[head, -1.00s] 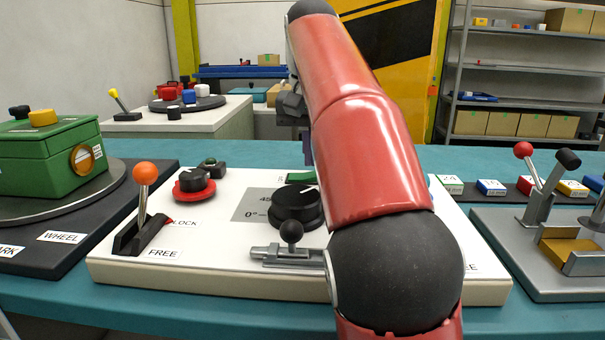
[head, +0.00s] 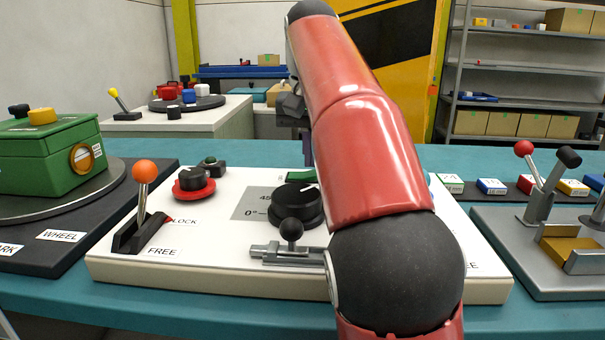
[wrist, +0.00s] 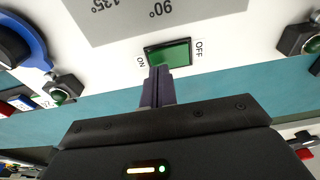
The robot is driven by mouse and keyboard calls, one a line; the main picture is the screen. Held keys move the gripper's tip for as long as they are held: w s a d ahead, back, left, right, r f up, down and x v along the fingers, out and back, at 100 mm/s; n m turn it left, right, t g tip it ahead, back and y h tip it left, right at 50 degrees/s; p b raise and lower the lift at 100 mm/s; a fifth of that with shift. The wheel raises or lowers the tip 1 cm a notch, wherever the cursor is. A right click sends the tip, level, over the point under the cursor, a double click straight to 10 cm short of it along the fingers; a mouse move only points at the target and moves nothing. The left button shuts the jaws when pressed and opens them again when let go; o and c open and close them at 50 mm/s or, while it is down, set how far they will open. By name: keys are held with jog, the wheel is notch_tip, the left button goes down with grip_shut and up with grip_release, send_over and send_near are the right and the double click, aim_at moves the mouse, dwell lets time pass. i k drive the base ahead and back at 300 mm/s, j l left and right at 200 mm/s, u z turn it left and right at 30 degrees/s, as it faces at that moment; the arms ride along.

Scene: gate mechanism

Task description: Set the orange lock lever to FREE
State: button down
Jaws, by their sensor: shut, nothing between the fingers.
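The orange-knobbed lock lever (head: 143,192) stands at the left end of the white panel (head: 215,262) in the head view. Its silver stem rises nearly upright from a black slotted base, leaning slightly to the right at the top. LOCK is printed at the far end of the base, by a red pointer, and FREE at the near end. Which label the lever is set to is hard to tell. My gripper (wrist: 158,72) is shut and empty in the wrist view, its fingertips over the lower edge of a green ON/OFF rocker switch (wrist: 170,53); contact cannot be told.
A red-collared black knob (head: 193,183), a black dial (head: 296,204) and a sliding bolt with a black ball (head: 291,230) are on the panel. My red arm hides the panel's right part. A green box (head: 45,158) stands left of the panel.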

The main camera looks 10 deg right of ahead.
aim_at(145, 172)
jog(key=k, duration=1)
